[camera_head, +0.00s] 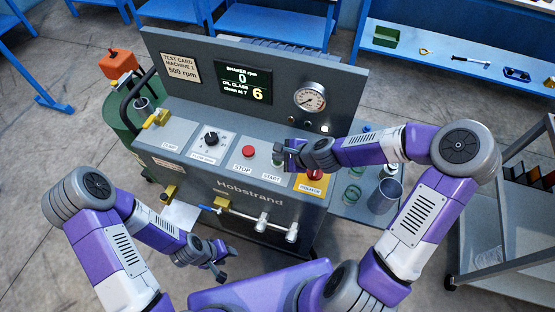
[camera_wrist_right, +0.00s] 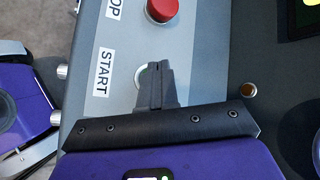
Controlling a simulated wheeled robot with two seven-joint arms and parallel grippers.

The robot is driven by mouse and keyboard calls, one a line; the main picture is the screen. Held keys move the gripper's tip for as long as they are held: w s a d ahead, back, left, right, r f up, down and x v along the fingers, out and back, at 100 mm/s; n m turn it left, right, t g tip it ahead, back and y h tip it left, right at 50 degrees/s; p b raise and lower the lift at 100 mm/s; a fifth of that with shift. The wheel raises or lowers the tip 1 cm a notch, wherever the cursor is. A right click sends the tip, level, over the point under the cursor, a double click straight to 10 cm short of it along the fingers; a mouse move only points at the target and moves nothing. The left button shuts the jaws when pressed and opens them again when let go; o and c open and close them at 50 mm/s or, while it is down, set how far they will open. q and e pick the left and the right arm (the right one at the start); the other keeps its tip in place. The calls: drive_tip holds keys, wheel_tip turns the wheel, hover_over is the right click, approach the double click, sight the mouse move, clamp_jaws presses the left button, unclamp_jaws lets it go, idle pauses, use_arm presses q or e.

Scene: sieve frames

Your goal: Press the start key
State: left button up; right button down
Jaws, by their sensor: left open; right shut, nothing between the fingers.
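The start key (camera_wrist_right: 141,76) shows in the right wrist view as a pale greenish round key beside the START label (camera_wrist_right: 101,72). My right gripper (camera_wrist_right: 158,68) is shut and empty, its fingertips over the key and hiding much of it; I cannot tell whether they touch. In the head view my right gripper (camera_head: 287,156) is above the START label (camera_head: 271,176) on the machine's sloping panel (camera_head: 229,160). My left gripper (camera_head: 218,264) is open and empty, low in front of the machine.
The red STOP button (camera_head: 249,152) is left of START, and a red button on a yellow plate (camera_head: 309,186) is to its right. The display (camera_head: 243,82) reads SHAKER rpm 0 and 6; the card (camera_head: 181,68) reads 500 rpm. A dial knob (camera_head: 211,138) and pipes (camera_head: 262,220) also stick out.

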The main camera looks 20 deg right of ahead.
drive_tip(key=shift+f+b, duration=0.3)
drive_tip(key=shift+r, duration=0.1)
idle(0.4)
drive_tip(key=shift+r+p, duration=0.7)
drive_tip(key=shift+r, duration=0.05)
wheel_tip(320, 180, up, 5)
drive_tip(key=p, duration=0.4)
drive_tip(key=shift+r, duration=0.1)
idle(0.7)
